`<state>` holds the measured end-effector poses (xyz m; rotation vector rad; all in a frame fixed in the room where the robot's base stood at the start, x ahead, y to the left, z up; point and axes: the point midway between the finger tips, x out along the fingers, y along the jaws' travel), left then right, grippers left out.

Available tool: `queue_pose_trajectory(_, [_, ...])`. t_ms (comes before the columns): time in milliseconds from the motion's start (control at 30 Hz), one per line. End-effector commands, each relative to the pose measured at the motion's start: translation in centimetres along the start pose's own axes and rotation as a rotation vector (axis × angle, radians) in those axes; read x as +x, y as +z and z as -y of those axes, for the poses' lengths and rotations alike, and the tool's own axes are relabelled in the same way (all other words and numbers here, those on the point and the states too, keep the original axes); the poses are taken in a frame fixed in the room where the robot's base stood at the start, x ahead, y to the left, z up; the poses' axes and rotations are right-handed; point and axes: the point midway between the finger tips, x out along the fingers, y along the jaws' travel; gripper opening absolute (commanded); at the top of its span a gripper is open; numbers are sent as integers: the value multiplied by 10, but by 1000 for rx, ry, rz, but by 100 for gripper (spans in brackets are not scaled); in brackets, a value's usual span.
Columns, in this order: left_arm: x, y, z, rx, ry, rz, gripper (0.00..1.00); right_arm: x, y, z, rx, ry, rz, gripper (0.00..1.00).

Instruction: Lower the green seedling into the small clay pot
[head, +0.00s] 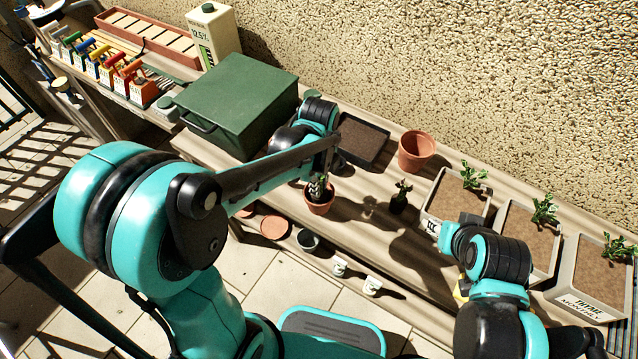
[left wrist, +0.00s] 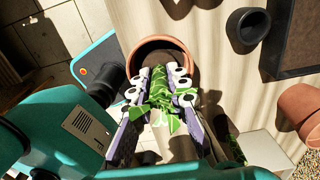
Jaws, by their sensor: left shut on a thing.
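The small clay pot (head: 319,207) stands on the bench near its front edge, left of centre. In the left wrist view its round rim (left wrist: 136,57) surrounds a dark inside. My left gripper (head: 321,184) is directly over the pot. It is shut on the green seedling (left wrist: 158,88), whose leaves show between the pale fingers (left wrist: 157,97). The seedling's lower end lies over the pot's mouth. I cannot tell how deep it reaches, as fingers and leaves hide it. My right arm shows at the lower right, but its fingers are not visible.
A dark pot with a plant (head: 399,199) stands to the right. A larger clay pot (head: 416,151) and a black soil tray (head: 363,139) are behind. A green box (head: 236,105) is at the left. White planters (head: 457,196) fill the right side of the bench.

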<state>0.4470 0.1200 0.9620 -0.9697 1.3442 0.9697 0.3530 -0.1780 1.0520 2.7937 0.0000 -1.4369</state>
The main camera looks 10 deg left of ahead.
Motion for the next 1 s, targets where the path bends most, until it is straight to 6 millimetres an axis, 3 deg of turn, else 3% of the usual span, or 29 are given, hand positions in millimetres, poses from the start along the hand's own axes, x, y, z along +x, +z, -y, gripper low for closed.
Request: queue_pose_trajectory(1000, [16, 0, 0, 0, 0, 0, 0, 10, 8, 0, 0, 0, 0, 34])
